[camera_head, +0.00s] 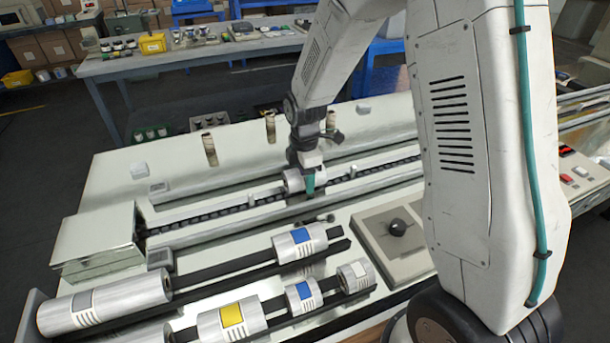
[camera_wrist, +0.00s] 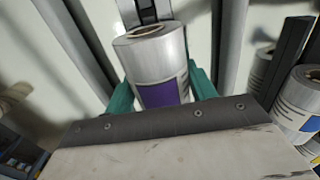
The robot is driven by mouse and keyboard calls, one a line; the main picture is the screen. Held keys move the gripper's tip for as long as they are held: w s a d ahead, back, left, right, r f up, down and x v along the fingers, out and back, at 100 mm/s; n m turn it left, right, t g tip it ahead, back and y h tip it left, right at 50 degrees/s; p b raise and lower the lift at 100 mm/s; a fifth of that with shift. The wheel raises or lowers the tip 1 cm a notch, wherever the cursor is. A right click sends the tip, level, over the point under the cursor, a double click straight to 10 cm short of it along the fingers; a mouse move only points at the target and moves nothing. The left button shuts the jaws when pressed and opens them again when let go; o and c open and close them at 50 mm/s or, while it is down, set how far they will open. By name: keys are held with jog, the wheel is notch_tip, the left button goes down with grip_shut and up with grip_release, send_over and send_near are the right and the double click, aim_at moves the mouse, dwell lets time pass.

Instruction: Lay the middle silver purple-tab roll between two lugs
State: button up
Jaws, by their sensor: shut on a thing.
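My gripper (camera_wrist: 160,88) is shut on the silver roll with the purple tab (camera_wrist: 158,52), its teal fingers on either side of it in the wrist view. In the head view my gripper (camera_head: 308,184) and the roll (camera_head: 292,181) are over the chain channel (camera_head: 210,213) of the wrapper, near the middle of its length. The purple tab is hidden in the head view. Small pale pieces that look like lugs stand along the chain, one left (camera_head: 251,197) and one right (camera_head: 352,168) of the roll. I cannot tell whether the roll touches the channel floor.
Dark racks in front hold silver rolls with blue (camera_head: 301,236), yellow (camera_head: 232,315) and grey (camera_head: 82,298) tabs. A control box with a black knob (camera_head: 398,227) sits right of them. A metal housing (camera_head: 98,236) covers the channel's left end. Brownish posts (camera_head: 209,150) stand behind.

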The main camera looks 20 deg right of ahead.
jog(key=shift+f, duration=0.4)
jog(key=o, duration=1.3)
notch_tip(320, 180, up, 8)
jog(key=shift+f, duration=0.1)
